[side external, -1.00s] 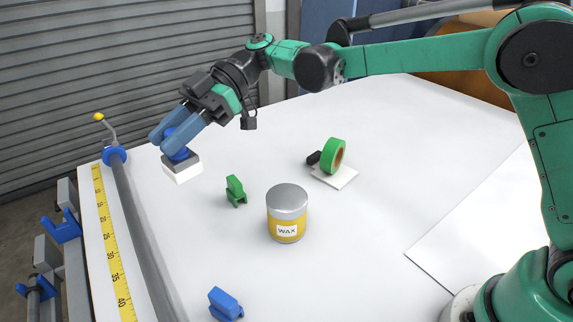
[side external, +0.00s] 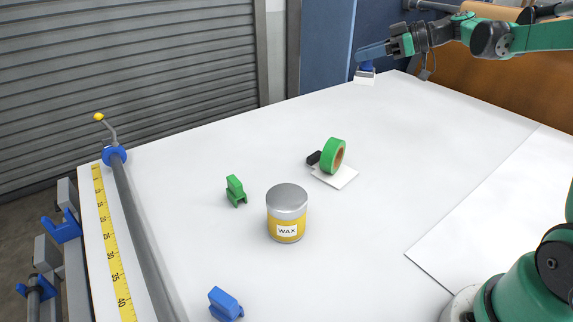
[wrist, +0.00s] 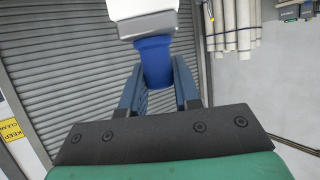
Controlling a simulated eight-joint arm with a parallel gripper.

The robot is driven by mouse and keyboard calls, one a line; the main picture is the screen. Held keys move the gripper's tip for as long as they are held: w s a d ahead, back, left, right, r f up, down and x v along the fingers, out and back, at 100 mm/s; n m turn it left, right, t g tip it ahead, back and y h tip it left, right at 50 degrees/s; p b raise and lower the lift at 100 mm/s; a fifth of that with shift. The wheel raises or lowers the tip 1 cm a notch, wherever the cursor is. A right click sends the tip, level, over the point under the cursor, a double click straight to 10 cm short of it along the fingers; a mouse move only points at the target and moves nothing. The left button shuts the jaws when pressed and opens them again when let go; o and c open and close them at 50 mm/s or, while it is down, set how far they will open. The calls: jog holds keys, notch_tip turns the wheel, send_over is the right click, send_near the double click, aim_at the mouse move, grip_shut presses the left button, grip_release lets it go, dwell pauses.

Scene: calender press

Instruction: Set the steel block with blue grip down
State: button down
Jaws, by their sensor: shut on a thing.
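My gripper (side external: 369,60) is at the far back of the table in the side view, with its blue fingers shut on the blue grip of the steel block (side external: 364,76). The block hangs below the fingers with its pale underside showing. From this angle I cannot tell whether it touches the table or is held just above it. In the wrist view my gripper (wrist: 157,82) has a finger on each side of the blue grip (wrist: 154,58), and the steel block (wrist: 146,24) shows beyond it at the top.
A wax tin (side external: 287,214) stands mid-table. Green tape (side external: 333,155) stands on a white card (side external: 341,177). A green clip (side external: 235,191) and a blue clip (side external: 225,304) lie on the white table (side external: 430,140). A grey roller (side external: 140,226) and yellow ruler (side external: 112,244) run along the left edge.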

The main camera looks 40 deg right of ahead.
jog(key=s+d+m+t+h, duration=0.2)
jog(key=s+d+m, duration=0.15)
jog(key=d, duration=0.35)
jog(key=shift+n, duration=0.35)
notch_tip(320, 180, down, 20)
jog(key=shift+s+d, duration=0.1)
jog(key=shift+d, duration=0.05)
jog(key=shift+f, duration=0.15)
jog(key=c, duration=0.6)
grip_release()
